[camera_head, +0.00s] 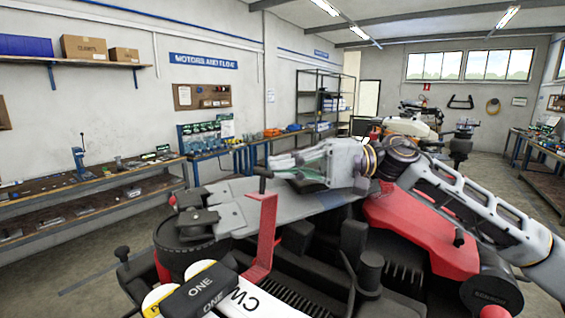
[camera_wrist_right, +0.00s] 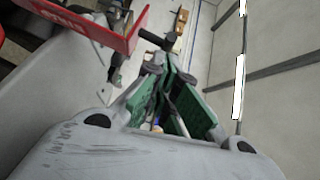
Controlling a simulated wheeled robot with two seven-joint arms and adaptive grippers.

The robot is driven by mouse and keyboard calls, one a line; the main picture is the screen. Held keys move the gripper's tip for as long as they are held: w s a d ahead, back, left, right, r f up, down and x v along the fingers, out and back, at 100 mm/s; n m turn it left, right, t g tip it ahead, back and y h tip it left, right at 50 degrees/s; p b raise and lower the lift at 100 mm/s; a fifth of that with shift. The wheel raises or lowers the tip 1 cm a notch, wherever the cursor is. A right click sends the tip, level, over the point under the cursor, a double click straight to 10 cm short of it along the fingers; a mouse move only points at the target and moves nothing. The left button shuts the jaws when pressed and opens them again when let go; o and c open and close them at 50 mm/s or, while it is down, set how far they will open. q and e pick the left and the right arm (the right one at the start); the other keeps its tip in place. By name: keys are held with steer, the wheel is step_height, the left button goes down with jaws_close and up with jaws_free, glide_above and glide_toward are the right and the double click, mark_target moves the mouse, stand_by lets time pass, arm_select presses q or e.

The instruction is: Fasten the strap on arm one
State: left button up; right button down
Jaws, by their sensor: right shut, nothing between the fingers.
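Arm one appears as a white tube (camera_head: 240,297) at the bottom of the head view, marked "CW". A black band or block (camera_head: 200,293) printed "ONE" lies across it; I cannot tell whether this is the strap or whether it is fastened. An upright red bracket (camera_head: 263,232) stands just behind it and also shows at the top left of the right wrist view (camera_wrist_right: 100,25). My right gripper (camera_head: 277,164) is shut and empty, above the drone's grey plate and beyond the bracket. Its green-padded fingers (camera_wrist_right: 168,55) converge in the wrist view. My left gripper is out of view.
The drone's black motor (camera_head: 185,240), grey plate (camera_head: 335,200) and red body (camera_head: 415,230) crowd the space under my right arm. A workbench (camera_head: 90,190) runs along the left wall. Another drone (camera_head: 410,125) stands farther back. Open floor lies between.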

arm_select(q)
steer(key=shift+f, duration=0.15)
arm_select(e)
steer(key=shift+s+a, duration=0.2)
stand_by(0.4)
